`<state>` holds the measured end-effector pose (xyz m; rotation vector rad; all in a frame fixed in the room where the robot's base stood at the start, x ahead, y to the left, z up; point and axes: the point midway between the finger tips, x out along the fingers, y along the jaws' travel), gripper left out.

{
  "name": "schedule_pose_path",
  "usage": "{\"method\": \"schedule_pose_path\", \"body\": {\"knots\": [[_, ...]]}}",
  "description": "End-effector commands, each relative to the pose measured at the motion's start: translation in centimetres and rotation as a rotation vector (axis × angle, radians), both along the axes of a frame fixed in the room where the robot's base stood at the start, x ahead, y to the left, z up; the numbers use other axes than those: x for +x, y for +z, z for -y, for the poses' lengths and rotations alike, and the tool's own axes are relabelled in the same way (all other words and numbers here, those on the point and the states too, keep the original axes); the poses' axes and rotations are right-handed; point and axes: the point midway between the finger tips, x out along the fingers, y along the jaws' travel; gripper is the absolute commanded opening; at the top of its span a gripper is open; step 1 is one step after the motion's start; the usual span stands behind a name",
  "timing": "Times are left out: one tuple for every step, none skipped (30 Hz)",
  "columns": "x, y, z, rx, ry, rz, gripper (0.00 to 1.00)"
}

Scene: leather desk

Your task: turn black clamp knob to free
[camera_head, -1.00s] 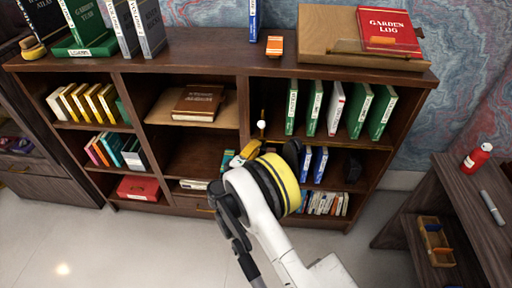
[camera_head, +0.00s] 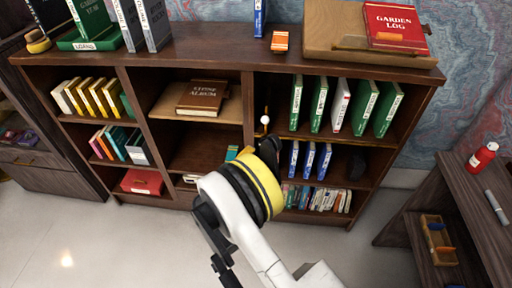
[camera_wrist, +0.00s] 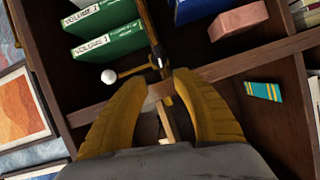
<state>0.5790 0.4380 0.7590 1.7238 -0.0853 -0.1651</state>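My gripper (camera_wrist: 158,82) shows in the wrist view with two yellow fingers spread apart, open, with nothing held. Between and just beyond the fingertips is a thin upright brass rod (camera_wrist: 151,28) with a side bar ending in a white ball (camera_wrist: 108,76). A small dark clamp piece (camera_wrist: 158,62) sits where bar and rod meet; I cannot tell for sure that it is the black knob, or its setting. In the head view the white ball (camera_head: 265,119) shows in the right bay, and my yellow-banded wrist hides most of the gripper and the rod's lower part.
The rod stands in a dark wooden bookcase (camera_head: 200,50). Green binders (camera_head: 319,104) stand to its right on the same shelf, and blue books (camera_head: 308,161) below. Shelf edges and a divider (camera_head: 248,100) are close to the gripper. A side desk (camera_head: 465,200) stands at right.

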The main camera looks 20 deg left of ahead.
Motion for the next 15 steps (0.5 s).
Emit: {"method": "schedule_pose_path", "body": {"knots": [[-0.9, 0.1, -0.2, 0.000, 0.002, 0.000, 0.33], [-1.4, 0.1, -0.3, 0.000, 0.002, 0.000, 0.33], [-1.9, 0.1, -0.3, 0.000, 0.001, 0.000, 0.33], [-2.2, 0.1, -0.4, 0.000, 0.001, 0.000, 0.33], [-2.5, 0.2, -0.4, 0.000, 0.001, 0.000, 0.33], [-2.8, 0.2, -0.5, 0.000, 0.000, 0.000, 0.33], [-3.0, 0.2, -0.5, 0.000, 0.000, 0.000, 0.33], [-3.1, 0.2, -0.5, 0.000, -0.001, 0.000, 0.33], [-3.2, 0.2, -0.4, 0.000, -0.001, 0.000, 0.33], [-3.2, 0.2, -0.4, 0.000, -0.001, 0.000, 0.33], [-3.2, 0.2, -0.4, 0.000, -0.001, 0.000, 0.33], [-3.2, 0.2, -0.4, 0.000, -0.001, 0.000, 0.33], [-3.2, 0.2, -0.4, 0.000, -0.001, 0.000, 0.33], [-3.2, 0.2, -0.4, 0.000, -0.001, 0.000, 0.33], [-3.2, 0.2, -0.4, 0.000, -0.001, 0.000, 0.33]]}}
